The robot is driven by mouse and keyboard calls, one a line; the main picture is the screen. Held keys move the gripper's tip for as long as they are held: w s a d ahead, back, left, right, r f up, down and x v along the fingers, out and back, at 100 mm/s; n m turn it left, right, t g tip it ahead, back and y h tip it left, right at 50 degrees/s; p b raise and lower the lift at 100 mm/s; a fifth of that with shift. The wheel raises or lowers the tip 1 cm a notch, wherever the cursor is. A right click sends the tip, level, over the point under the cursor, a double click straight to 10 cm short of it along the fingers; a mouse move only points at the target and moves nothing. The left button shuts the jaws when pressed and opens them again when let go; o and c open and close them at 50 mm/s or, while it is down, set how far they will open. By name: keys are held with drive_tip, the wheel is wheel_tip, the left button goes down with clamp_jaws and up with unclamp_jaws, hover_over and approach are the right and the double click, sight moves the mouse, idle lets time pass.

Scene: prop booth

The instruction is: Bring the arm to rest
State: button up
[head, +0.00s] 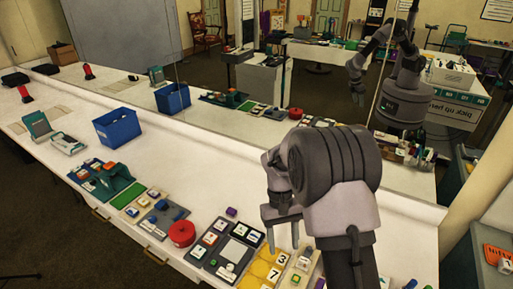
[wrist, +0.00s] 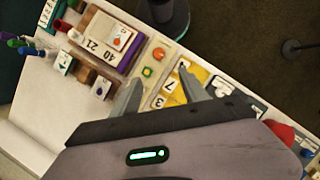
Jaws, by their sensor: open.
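My gripper (head: 283,243) hangs above the near right part of the long white counter (head: 180,150) in the head view, with its fingers pointing down. In the wrist view my gripper (wrist: 160,77) shows two grey fingers spread apart with nothing between them. Below the fingers is a yellow tray with number tiles (wrist: 174,91); in the head view this yellow tray (head: 258,272) lies beside and below the fingers. The fingers seem apart from it, but the exact height cannot be told. My arm hides part of the counter at the right.
A red round thing (head: 181,233), a grey tile tray (head: 222,246) and a blue bin (head: 117,127) stand along the counter. A mirror behind reflects the booth and my arm.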

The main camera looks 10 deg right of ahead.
drive_tip(key=s+a+r+m+t+y+b, duration=0.1)
drive_tip(key=s+r+m+t+b, duration=0.25)
drive_tip(key=s+r+b, duration=0.55)
drive_tip(key=s+a+r+m+t+y+b, duration=0.1)
drive_tip(key=s+r+m+t, duration=0.1)
drive_tip(key=s+t, duration=0.4)
drive_tip(key=s+r, duration=0.1)
drive_tip(key=s, duration=0.4)
drive_tip(key=shift+s+a+r+y, duration=0.2)
drive_tip(key=shift+a+y, duration=0.1)
drive_tip(key=shift+a, duration=0.1)
drive_tip(key=shift+m+t, duration=0.25)
